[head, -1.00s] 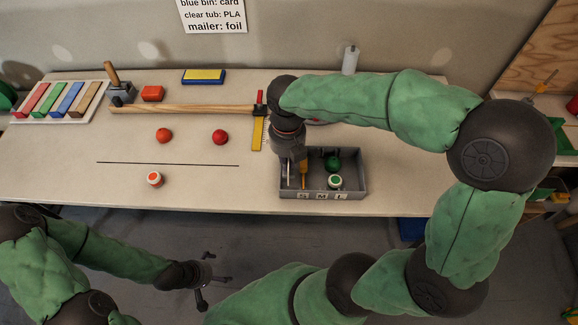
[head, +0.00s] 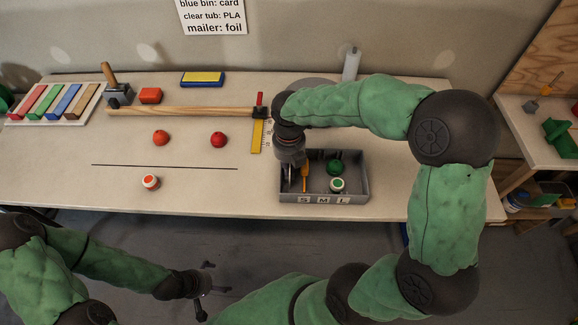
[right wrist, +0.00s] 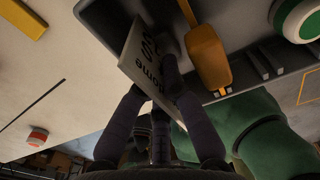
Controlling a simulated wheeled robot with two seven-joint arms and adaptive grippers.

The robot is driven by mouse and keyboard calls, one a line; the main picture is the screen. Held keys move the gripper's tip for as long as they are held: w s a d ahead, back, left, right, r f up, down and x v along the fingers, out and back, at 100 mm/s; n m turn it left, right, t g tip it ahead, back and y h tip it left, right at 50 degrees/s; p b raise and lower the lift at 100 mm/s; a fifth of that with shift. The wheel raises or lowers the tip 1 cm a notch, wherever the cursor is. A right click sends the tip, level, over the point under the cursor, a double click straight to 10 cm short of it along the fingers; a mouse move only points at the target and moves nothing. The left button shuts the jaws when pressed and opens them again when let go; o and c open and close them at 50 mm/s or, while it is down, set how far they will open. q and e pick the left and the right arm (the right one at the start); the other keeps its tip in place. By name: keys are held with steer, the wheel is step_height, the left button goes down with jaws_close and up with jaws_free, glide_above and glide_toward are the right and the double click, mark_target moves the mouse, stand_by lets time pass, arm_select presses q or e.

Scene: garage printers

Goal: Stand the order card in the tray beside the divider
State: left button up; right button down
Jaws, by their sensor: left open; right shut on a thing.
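The grey tray (head: 366,180) stands on the table with S, M and L labels on its front wall. The orange divider (head: 305,178) stands in its left part and also shows in the right wrist view (right wrist: 208,55). My right gripper (head: 289,172) is over the tray's left end, left of the divider. It is shut on the order card (right wrist: 140,55), a white card with black print, seen tilted in the right wrist view. The card's lower edge and any contact with the tray floor are unclear. My left gripper (head: 208,290) is open and empty in front of the table.
A green ball (head: 334,167) and a white tub with a green top (head: 337,185) are in the tray, right of the divider. Table space around the black line (head: 165,167) is mostly clear.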

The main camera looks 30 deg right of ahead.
steer(key=shift+f, duration=0.1)
steer(key=c, duration=1.7)
jaws_free()
step_height(320, 180, up, 12)
steer(key=p, duration=0.4)
